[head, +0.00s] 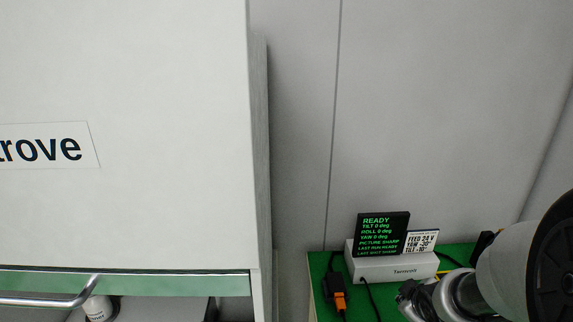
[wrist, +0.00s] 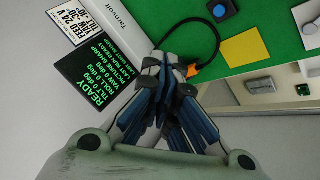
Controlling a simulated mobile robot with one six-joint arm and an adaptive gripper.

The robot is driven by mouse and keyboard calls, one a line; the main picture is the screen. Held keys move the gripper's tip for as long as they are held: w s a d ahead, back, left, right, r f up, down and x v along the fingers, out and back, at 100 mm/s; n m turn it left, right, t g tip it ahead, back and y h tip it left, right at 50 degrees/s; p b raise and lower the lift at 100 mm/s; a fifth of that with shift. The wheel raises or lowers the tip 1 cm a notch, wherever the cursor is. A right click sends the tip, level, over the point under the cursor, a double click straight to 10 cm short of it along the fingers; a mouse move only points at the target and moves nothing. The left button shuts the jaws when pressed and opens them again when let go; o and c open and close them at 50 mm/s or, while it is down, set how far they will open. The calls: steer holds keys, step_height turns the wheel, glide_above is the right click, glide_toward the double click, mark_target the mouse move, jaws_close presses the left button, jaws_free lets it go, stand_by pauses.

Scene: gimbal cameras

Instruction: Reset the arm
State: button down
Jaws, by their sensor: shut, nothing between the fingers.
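My gripper (wrist: 165,72) shows in the wrist view with its fingers closed together and nothing between them. Its tips point toward the white Tarnvolt box and the green surface (wrist: 275,20); the gap to them is hard to judge. In the head view, part of my arm is at the lower right, over the right end of the green surface (head: 322,265). The gripper's fingertips cannot be made out clearly there.
The white box (head: 392,267) carries a black display (head: 381,234) reading READY with tilt, roll and yaw 0 deg, and a label (head: 422,241). A black cable and orange connector (head: 340,301) lie beside it. A yellow square (wrist: 245,47) and blue button (wrist: 220,10) are nearby. A white cabinet (head: 125,215) stands left.

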steer(key=s+a+r+m+g, duration=0.1)
steer(key=s+a+r+m, duration=0.5)
steer(key=s+r, duration=0.45)
steer(key=s+a+r+g+y, duration=0.1)
steer(key=s+a, duration=0.3)
steer(key=s, duration=0.2)
steer(key=s+a+r+m+g, duration=0.1)
steer(key=s+a, duration=0.3)
steer(key=s, duration=0.2)
steer(key=shift+s+a+r+y, duration=0.15)
steer(key=shift+s+y, duration=0.15)
steer(key=shift+y, duration=0.1)
steer(key=shift+w, duration=0.1)
stand_by(2.9)
